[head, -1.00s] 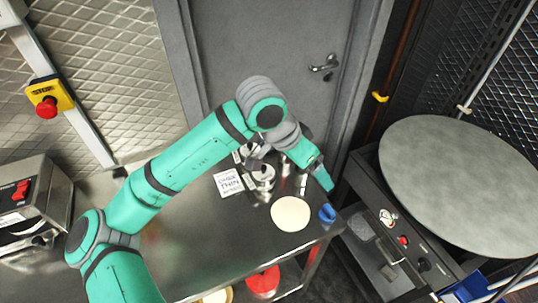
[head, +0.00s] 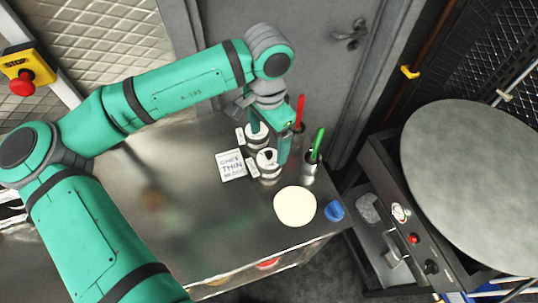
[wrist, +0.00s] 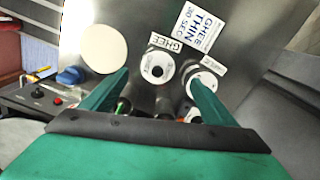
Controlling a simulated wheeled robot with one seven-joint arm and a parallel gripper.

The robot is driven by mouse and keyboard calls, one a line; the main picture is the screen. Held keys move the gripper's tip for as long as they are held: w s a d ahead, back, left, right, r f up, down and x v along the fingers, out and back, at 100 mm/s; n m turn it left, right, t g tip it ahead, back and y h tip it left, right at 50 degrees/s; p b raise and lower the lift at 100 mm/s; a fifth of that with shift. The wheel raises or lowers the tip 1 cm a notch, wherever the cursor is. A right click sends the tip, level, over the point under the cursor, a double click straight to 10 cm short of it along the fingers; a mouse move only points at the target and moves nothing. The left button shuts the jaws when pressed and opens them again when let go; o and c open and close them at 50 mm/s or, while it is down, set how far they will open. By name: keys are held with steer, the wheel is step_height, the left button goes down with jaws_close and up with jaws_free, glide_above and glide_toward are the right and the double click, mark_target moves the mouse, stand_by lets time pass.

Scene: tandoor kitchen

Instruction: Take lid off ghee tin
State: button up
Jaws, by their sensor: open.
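The ghee tin (head: 268,172) stands upright on the steel counter, with a small label beside it that reads GHEE in the wrist view (wrist: 165,42). Its white lid (wrist: 157,67) with a dark knob in the middle is on top; the lid also shows in the head view (head: 266,157). A second similar tin (head: 256,137) stands just behind it, partly hidden by my fingers. My gripper (wrist: 158,98) is open and empty, pointing down above the tins. In the wrist view the ghee lid lies between the two fingers' directions, and the right finger overlaps the second tin.
A card reading GHEE THIN 30 SEC (head: 231,165) lies left of the tins. A metal holder (head: 309,172) with a green-handled tool stands right of them, a red handle (head: 300,111) behind. A cream disc (head: 295,206) and blue object (head: 334,210) lie in front.

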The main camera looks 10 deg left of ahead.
mark_target(269, 153)
steer(key=f, duration=0.4)
steer(key=shift+s+d, duration=0.15)
steer(key=shift+s, duration=0.05)
steer(key=shift+s+f, duration=0.1)
steer(key=shift+f, duration=0.55)
steer(key=shift+c, duration=0.6)
steer(key=c, duration=1)
